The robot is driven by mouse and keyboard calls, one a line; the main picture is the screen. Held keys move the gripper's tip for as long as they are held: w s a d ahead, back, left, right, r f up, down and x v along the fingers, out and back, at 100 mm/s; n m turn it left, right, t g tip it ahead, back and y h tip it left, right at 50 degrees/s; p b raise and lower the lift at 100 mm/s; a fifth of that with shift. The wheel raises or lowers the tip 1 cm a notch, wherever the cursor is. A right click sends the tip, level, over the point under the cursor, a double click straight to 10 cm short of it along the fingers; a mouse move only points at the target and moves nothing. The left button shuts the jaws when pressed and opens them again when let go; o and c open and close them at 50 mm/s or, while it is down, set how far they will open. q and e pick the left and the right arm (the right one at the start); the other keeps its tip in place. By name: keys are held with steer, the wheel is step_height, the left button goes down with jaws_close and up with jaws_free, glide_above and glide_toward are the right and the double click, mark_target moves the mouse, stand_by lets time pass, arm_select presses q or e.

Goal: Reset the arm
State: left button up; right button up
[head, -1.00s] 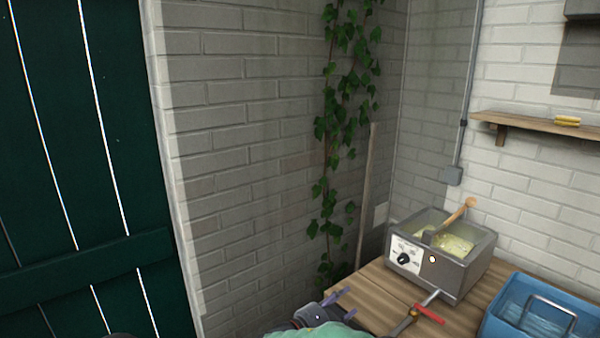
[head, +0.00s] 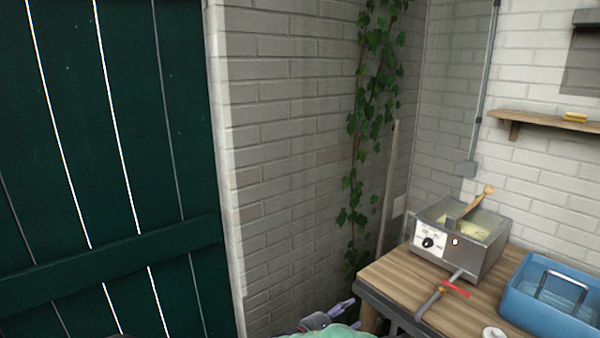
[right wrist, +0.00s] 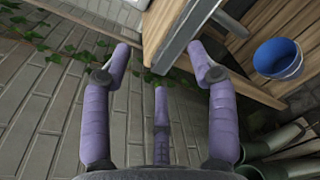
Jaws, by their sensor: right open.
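My right gripper (head: 343,310) shows at the bottom of the head view, just left of the wooden table, with its purple fingers pointing right. In the right wrist view its fingers (right wrist: 158,68) are spread apart and nothing is between them. Part of my right arm, with a green cover, shows at the bottom edge. My left gripper is not in view.
The table (head: 400,283) carries a steel fryer-like box (head: 485,262) with a red-handled tap and a blue basin (head: 560,310). A blue bucket (right wrist: 278,58) shows in the right wrist view. Ivy (head: 370,110) hangs on the brick wall; a green door (head: 100,150) stands left.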

steer(key=s+d+f+m+g+y+p, duration=0.1)
steer(key=s+d+f+g+y, duration=0.2)
steer(key=s+f, duration=0.6)
steer(key=s+d+f+m+g+y+p, duration=0.1)
steer(key=s+f+g+y, duration=0.3)
steer(key=f, duration=0.9)
steer(key=s+a+f+m+g+y+p, duration=0.1)
steer(key=s+a+f+m+y, duration=0.1)
steer(key=s+m, duration=0.4)
steer(key=s+a+f+m+g+y+p, duration=0.1)
steer(key=s+a+f+m+y+p, duration=0.1)
steer(key=s+m+y, duration=0.3)
steer(key=s+a+f+m+y+p, duration=0.1)
steer(key=s+a+f+m+y, duration=0.1)
steer(key=s+m, duration=0.7)
steer(key=shift+s+a+f+g+y+p, duration=0.15)
steer(key=shift+s+a+g+y+p, duration=0.25)
steer(key=shift+s+y, duration=0.4)
steer(key=shift+c, duration=0.2)
